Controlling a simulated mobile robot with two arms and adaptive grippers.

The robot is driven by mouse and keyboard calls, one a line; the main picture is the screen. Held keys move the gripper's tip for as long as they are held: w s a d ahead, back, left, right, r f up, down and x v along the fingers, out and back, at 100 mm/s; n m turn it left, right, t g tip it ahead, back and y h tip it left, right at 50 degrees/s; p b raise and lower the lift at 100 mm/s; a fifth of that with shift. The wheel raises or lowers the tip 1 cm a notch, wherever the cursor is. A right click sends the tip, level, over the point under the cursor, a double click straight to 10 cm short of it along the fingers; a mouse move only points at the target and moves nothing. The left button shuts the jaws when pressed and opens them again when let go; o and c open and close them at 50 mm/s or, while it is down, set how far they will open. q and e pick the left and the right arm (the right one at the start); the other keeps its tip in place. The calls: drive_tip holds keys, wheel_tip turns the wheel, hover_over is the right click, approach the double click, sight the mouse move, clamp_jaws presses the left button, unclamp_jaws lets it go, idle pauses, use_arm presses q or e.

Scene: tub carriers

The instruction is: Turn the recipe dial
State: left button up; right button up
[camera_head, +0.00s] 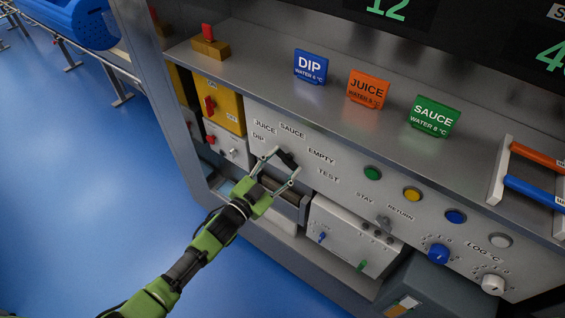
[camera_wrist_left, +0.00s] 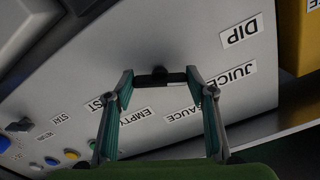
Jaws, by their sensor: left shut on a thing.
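The recipe dial (camera_head: 288,159) is a dark knob on the pale sloping panel, ringed by the labels DIP, JUICE, SAUCE, EMPTY and TEST. My left gripper (camera_head: 284,163) reaches up to it from the lower left and is shut on it, one fingertip on each side. In the left wrist view the dark dial (camera_wrist_left: 159,78) lies between the two fingertips (camera_wrist_left: 160,84). Which label the dial points to cannot be made out. My right gripper is in neither view.
To the dial's right are a green button (camera_head: 372,174), a yellow button (camera_head: 412,194), a STAY/RETURN switch (camera_head: 384,222) and a blue knob (camera_head: 438,253). DIP (camera_head: 310,67), JUICE (camera_head: 368,89) and SAUCE (camera_head: 434,117) signs stand on the ledge above. An open drawer (camera_head: 288,203) lies below.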

use_arm(q)
drive_tip(key=n, duration=0.4)
drive_tip(key=shift+f+n, duration=0.1)
drive_tip(key=shift+n, duration=0.3)
drive_tip(key=shift+s, duration=0.1)
idle(0.3)
drive_tip(key=o, duration=1.1)
drive_tip(key=v, duration=1.2)
